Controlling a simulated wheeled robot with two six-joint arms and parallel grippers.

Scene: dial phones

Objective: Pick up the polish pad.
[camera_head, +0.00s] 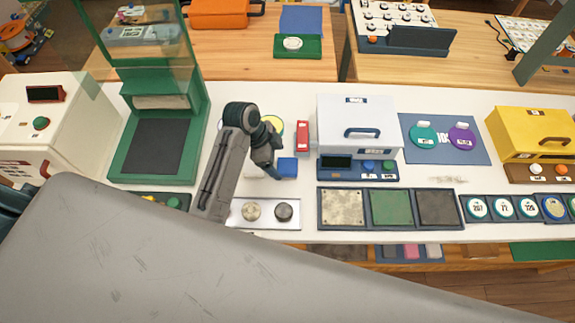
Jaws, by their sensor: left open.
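A small blue block (288,168) lies on the white bench, just right of my left gripper; it may be the polish pad, but I cannot be sure. My left gripper (270,170) points down beside this block and is open. I cannot tell whether it touches the block. A dark tray (388,227) to the right holds a mottled beige square (342,208), a green square (391,208) and a dark square (437,208). My right gripper is not in view.
A red block (302,136) and a yellow round item (274,124) are close behind the gripper. A white box with a handle (357,122) stands right, and a green press-like stand (115,165) left.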

